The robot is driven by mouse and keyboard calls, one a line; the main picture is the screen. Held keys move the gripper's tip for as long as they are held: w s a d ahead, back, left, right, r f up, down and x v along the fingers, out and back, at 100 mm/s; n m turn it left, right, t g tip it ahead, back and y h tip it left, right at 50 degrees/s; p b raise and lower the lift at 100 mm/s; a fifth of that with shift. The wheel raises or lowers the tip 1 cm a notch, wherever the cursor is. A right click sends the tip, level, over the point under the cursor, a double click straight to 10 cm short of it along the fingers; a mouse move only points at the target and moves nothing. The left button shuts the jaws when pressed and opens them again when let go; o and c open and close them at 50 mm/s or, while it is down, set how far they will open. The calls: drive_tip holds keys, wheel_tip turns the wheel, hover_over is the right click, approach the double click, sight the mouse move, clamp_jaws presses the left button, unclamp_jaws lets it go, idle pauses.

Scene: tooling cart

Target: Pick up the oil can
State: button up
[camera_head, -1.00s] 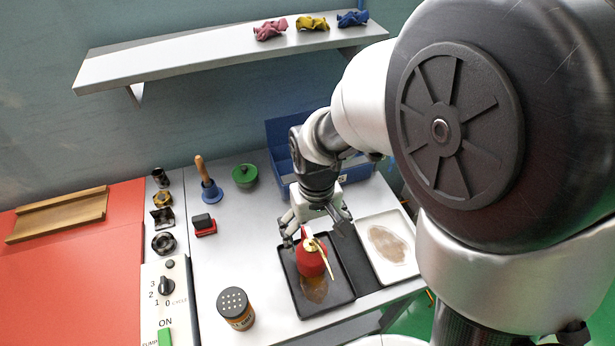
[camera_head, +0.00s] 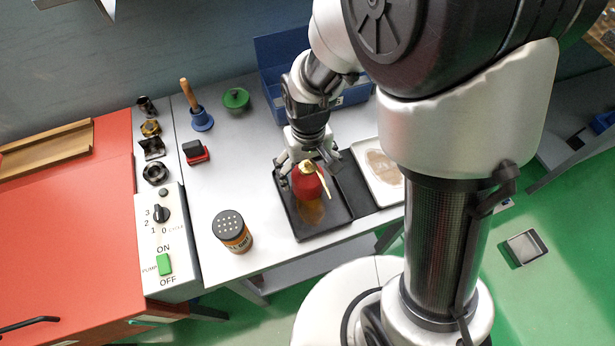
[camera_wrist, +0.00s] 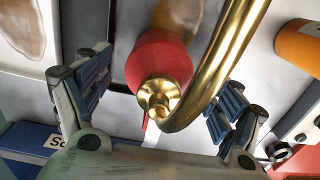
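The oil can (camera_head: 307,184) is red with a brass top and a curved brass spout. It stands in a black tray (camera_head: 318,231) on the cart, with a brown oil stain beside it. My gripper (camera_head: 309,167) is at the can, its fingers spread on either side. In the wrist view the can's red body (camera_wrist: 160,62) and brass spout (camera_wrist: 222,62) lie between the open, blue-padded fingers (camera_wrist: 155,98). Gaps show between the pads and the can, and the spout passes close to one finger. The can's base is partly hidden in the wrist view.
A white tray (camera_head: 385,190) with a stain is to the right, a blue bin (camera_head: 275,62) behind. A shaker-topped jar (camera_head: 233,232), a red-and-black block (camera_head: 196,152), a blue bell-shaped tool (camera_head: 201,119) and a green lidded pot (camera_head: 236,99) stand left. Cart surface between them is clear.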

drive_tip(key=c, duration=1.4)
drive_tip(key=shift+o, duration=0.2)
